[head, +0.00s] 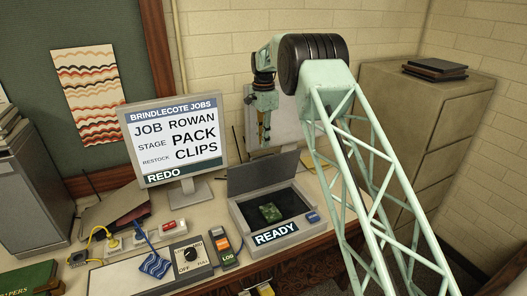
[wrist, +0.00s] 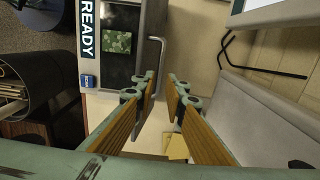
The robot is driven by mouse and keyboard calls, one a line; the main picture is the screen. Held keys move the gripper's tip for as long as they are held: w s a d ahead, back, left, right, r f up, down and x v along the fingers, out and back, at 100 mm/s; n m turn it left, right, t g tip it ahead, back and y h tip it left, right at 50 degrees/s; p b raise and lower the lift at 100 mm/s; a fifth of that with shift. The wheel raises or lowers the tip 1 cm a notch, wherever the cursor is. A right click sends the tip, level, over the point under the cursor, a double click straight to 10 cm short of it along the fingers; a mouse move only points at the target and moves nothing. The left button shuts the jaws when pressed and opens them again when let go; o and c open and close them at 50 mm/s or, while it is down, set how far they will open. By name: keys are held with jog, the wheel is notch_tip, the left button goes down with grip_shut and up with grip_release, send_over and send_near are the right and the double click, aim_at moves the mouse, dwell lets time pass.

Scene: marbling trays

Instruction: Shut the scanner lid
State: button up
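The scanner (head: 240,212) stands on the desk with its dark grey lid (head: 262,174) raised at the back. A green mottled piece (head: 271,212) lies on its dark bed, and its front display reads READY. In the wrist view the scanner (wrist: 88,58) is at the upper left with the green piece (wrist: 117,41) on it. A bent metal bar, looking like a handle (wrist: 162,55), is at its edge near my fingers. My gripper (head: 264,140) points down above and behind the lid. In the wrist view my gripper (wrist: 162,88) is open and empty, its wood-faced fingers apart.
A monitor (head: 172,135) stands left of the scanner. A dial box (head: 188,262), a LOG handset (head: 225,250) and a red switch (head: 174,226) lie at the left front. A pale panel (head: 285,122) stands behind my gripper. A filing cabinet (head: 400,120) is at the right.

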jog(key=shift+f+p, duration=0.3)
jog(key=shift+f, duration=2.55)
grip_shut()
